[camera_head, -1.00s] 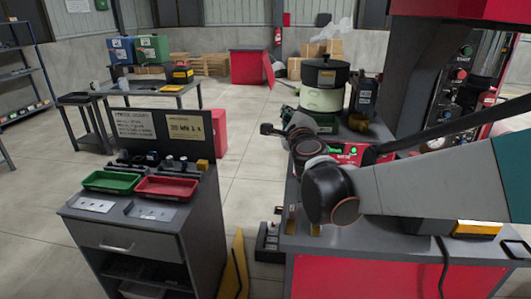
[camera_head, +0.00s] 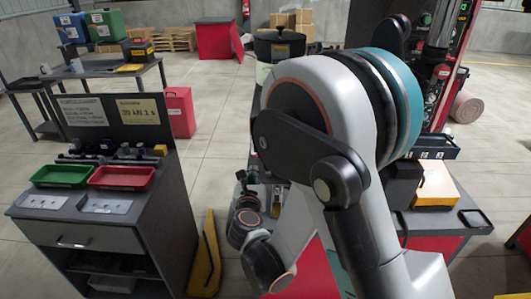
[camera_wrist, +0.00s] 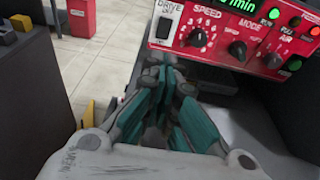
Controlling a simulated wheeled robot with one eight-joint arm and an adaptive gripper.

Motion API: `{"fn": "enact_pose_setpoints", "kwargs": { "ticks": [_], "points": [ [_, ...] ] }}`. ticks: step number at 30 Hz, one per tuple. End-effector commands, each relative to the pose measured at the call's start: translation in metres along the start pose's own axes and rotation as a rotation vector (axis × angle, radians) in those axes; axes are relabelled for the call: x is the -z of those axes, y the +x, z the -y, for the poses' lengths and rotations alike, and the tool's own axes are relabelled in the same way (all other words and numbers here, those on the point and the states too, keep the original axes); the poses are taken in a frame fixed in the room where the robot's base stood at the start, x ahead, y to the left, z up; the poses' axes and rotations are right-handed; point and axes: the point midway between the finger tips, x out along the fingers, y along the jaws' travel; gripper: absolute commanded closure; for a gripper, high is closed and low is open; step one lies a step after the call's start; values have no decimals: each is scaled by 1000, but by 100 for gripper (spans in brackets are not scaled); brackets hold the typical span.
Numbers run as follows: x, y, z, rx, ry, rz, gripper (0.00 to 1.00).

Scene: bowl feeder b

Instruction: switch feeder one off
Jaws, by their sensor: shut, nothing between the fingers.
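In the wrist view a red control panel (camera_wrist: 240,35) fills the top right. At its left end is a black rocker switch (camera_wrist: 164,27) on a white plate marked DRIVE. A SPEED knob (camera_wrist: 197,38), a MODE knob (camera_wrist: 237,50), a green display (camera_wrist: 238,4) and green lamps (camera_wrist: 273,13) are to its right. My gripper (camera_wrist: 166,72) is shut and empty, its teal fingertips just below the switch in the picture. I cannot tell whether they touch the panel. In the head view my arm hides the panel. A dark-lidded feeder (camera_head: 279,44) stands behind my arm.
A grey cabinet with a green tray (camera_head: 62,175) and a red tray (camera_head: 121,177) stands at left. A yellow stand (camera_head: 206,262) is on the floor beside it. A yellow-topped box (camera_head: 436,186) sits on the right bench.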

Motion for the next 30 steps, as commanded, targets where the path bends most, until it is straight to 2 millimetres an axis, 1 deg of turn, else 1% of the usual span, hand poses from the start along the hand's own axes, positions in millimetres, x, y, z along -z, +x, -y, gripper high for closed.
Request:
{"fn": "enact_pose_setpoints", "kwargs": {
  "ticks": [10, 14, 17, 20, 30],
  "points": [
    [2, 0, 0, 0, 5, -2, 100],
    [2, 5, 0, 1, 4, -2, 100],
    [2, 17, 0, 3, 4, -2, 100],
    [3, 35, 0, 2, 4, -2, 100],
    [4, 101, 0, 1, 5, -2, 100]
  ]
}}
